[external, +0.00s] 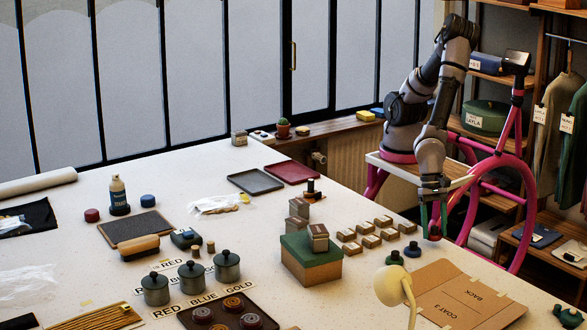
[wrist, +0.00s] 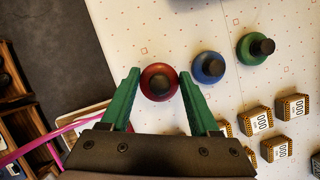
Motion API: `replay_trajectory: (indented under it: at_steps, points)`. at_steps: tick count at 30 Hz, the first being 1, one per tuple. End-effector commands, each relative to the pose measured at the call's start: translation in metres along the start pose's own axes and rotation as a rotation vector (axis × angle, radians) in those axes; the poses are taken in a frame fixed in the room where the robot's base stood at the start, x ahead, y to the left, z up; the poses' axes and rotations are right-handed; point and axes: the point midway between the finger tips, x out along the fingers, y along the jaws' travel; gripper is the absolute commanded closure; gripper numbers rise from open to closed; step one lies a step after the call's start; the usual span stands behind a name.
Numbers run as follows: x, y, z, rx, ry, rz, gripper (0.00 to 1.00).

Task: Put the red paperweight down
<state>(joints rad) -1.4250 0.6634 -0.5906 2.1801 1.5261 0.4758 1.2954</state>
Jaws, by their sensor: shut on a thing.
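The red paperweight (wrist: 148,84), round with a dark knob, is between the two green fingers of my gripper (wrist: 160,74) in the wrist view. My gripper is shut on it. In the external view my gripper (external: 433,230) points down at the right edge of the table, with the red paperweight (external: 434,237) low between the fingers. I cannot tell whether its base touches the table. A blue paperweight (wrist: 206,70) and a green paperweight (wrist: 247,54) stand in a row to its right in the wrist view.
The white table (external: 350,205) ends just left of the red paperweight in the wrist view. Several small labelled boxes (wrist: 276,149) stand at lower right there. A cardboard folder (external: 470,290) and a cream lamp (external: 390,284) are near the blue and green paperweights in the external view.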

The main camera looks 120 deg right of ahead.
Motion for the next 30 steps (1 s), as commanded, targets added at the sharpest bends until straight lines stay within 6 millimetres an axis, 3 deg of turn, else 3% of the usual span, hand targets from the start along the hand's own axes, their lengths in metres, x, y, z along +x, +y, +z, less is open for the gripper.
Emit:
replay_trajectory:
  at_steps: [9, 20, 23, 26, 30]
  points:
    - [-0.051, 0.000, 0.022, -0.002, -0.005, 0.000, 1.00]
    - [-0.067, -0.005, 0.029, 0.009, -0.001, -0.003, 1.00]
    - [-0.066, -0.025, 0.033, 0.033, -0.005, -0.015, 1.00]
    - [-0.065, -0.063, 0.038, 0.080, -0.010, -0.034, 1.00]
    - [-0.067, -0.138, 0.040, 0.168, -0.019, -0.072, 1.00]
